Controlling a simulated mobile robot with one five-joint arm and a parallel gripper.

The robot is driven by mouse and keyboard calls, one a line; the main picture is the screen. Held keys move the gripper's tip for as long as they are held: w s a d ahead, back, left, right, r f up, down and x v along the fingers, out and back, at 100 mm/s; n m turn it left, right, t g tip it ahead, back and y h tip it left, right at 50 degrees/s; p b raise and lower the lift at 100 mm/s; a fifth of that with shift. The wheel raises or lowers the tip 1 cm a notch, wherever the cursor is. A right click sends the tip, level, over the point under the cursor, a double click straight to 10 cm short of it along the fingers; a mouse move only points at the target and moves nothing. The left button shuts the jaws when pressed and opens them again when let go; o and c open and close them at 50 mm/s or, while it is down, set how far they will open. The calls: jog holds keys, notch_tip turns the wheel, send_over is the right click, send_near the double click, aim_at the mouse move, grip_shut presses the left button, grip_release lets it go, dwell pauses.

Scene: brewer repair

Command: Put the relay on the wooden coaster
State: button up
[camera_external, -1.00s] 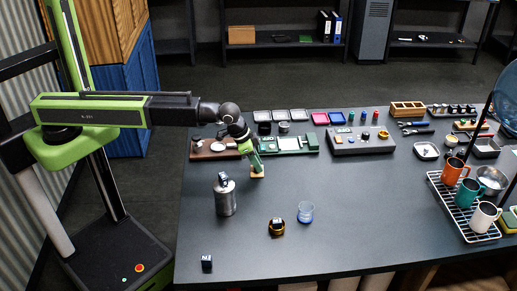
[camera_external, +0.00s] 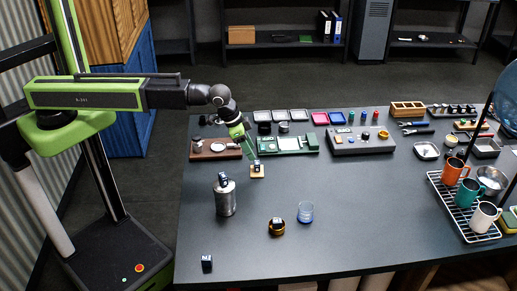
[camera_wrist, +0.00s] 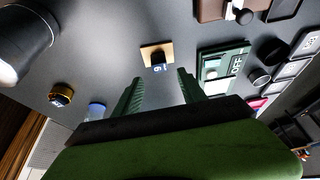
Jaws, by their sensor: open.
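The wooden coaster (camera_external: 257,175) is a small tan square on the table below my gripper (camera_external: 253,156). A small dark block with a pale marking (camera_external: 256,167), apparently the relay, rests on it. In the wrist view the block (camera_wrist: 158,58) sits on the coaster (camera_wrist: 146,51), inside its edges, with its label turned toward me. The label is too small to read surely. My gripper (camera_wrist: 160,77) is open and empty, its green fingers apart, with the block ahead of the gap and clear of both fingertips.
A blue glass (camera_external: 305,213) stands near the jar. A green device (camera_external: 290,145) and brown tray (camera_external: 215,153) lie behind the coaster.

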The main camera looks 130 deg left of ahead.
jog(key=p+v, duration=0.2)
jog(key=v, duration=0.3)
jog(key=shift+p, duration=0.35)
jog(key=shift+a, duration=0.1)
jog(key=shift+f, duration=0.1)
jog(key=s+d+f+m+g+h+b, duration=0.1)
jog(key=d+f+m+b, duration=0.1)
jog(key=d, duration=1.2)
jog(key=s+d+f+m+g+h+b, duration=0.1)
jog(key=s+d+f+m+b, duration=0.1)
jog(key=d, duration=1.2)
jog(key=s+d+f+m+g+h+b, duration=0.1)
jog(key=d+f+m+b, duration=0.3)
jog(key=d, duration=1)
jog(key=shift+s+f+m, duration=0.2)
jog(key=shift+f+m, duration=0.3)
jog(key=shift+f, duration=0.4)
